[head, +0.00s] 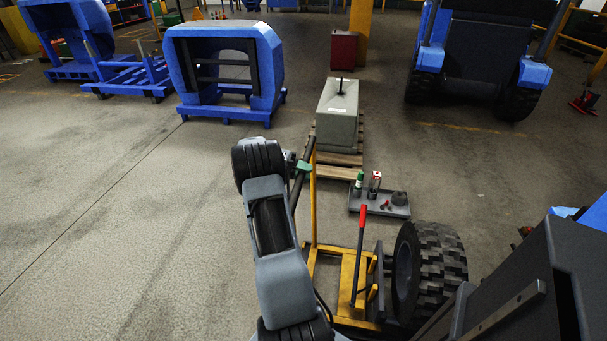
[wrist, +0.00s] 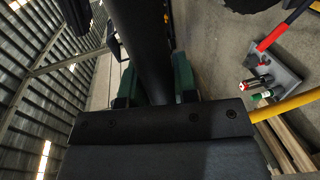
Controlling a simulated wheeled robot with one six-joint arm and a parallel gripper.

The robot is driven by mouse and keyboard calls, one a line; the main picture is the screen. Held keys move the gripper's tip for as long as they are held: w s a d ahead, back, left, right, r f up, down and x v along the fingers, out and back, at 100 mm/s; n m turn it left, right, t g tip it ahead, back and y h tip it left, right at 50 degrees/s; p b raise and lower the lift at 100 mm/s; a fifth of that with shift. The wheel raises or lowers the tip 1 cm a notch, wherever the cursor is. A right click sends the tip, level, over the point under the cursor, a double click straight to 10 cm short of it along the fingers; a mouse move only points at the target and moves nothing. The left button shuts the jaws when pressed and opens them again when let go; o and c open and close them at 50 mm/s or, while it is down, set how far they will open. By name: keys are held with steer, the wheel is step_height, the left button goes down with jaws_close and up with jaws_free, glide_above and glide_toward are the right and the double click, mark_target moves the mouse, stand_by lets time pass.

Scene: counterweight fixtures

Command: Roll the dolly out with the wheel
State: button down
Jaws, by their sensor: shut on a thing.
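The yellow dolly (head: 350,268) stands low in the middle of the head view, with a red-tipped lever (head: 361,230) and an upright yellow post. A black handle bar (head: 309,152) tops the post. My gripper (head: 303,167) is at this bar; in the wrist view its green fingers (wrist: 155,88) are shut around the black bar (wrist: 150,45). The wheel (head: 440,265), with a chunky dark tyre, stands upright at the dolly's right side. Its lower edge is partly hidden, so I cannot tell whether it rests on the dolly.
A grey tray (head: 378,206) with cans and small parts lies beyond the dolly. Behind it a concrete block (head: 338,108) sits on a pallet (head: 346,172). A blue fixture (head: 228,72) stands back left and a blue vehicle (head: 485,55) back right. The floor at left is clear.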

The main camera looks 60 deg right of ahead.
steer(key=shift+s+d+f, duration=0.1)
steer(key=shift+s+f, duration=0.1)
steer(key=c, duration=1.1)
jaws_free()
steer(key=shift+w+d+f, duration=0.1)
steer(key=shift+o, duration=1.1)
steer(key=shift+w, duration=0.1)
steer(key=shift+w+r, duration=0.1)
steer(key=shift+r, duration=0.1)
